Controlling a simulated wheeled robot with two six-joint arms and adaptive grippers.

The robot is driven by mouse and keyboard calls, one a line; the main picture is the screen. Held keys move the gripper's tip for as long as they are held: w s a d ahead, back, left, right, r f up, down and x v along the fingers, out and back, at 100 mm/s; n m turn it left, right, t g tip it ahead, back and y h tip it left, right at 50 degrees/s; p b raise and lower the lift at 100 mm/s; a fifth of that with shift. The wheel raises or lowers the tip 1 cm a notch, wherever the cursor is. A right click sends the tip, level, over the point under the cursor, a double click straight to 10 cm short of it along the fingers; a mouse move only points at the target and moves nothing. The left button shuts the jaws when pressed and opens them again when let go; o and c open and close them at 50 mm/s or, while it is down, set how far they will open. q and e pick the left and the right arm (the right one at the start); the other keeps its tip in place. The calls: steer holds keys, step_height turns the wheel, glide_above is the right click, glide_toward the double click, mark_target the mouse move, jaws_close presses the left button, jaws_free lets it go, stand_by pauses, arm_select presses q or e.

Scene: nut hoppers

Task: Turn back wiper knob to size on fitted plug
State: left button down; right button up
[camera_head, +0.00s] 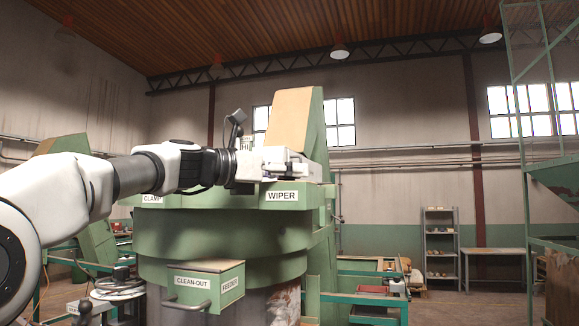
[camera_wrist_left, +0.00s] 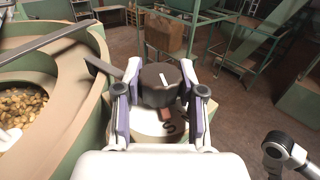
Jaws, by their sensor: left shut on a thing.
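The wiper knob (camera_wrist_left: 157,92) is dark and round, with a white pointer line on its top. It sits on a pale dial (camera_wrist_left: 150,124) with dark letters, an S among them, and a small reddish-brown patch beside the knob. My left gripper (camera_wrist_left: 160,84) has one finger on each side of the knob and is shut on it. In the head view my left gripper (camera_head: 296,167) is over the green hopper's (camera_head: 215,230) top rim, above the WIPER label (camera_head: 281,196), and hides the knob. I cannot make out the fitted plug. My right gripper is not identifiable.
The hopper bowl (camera_wrist_left: 62,62) holds nuts (camera_wrist_left: 20,102) left of the knob. A CLEAN-OUT box (camera_head: 203,287) with a handle juts out below the rim. A CLAMP label (camera_head: 152,199) is left of WIPER.

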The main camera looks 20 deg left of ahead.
arm_select(q)
steer(key=c, duration=0.7)
jaws_free()
steer(key=shift+a, duration=0.1)
steer(key=shift+s, duration=0.1)
steer(key=v, duration=0.7)
steer(key=shift+f, duration=0.1)
steer(key=shift+s+a, duration=0.1)
steer(key=shift+a, duration=0.05)
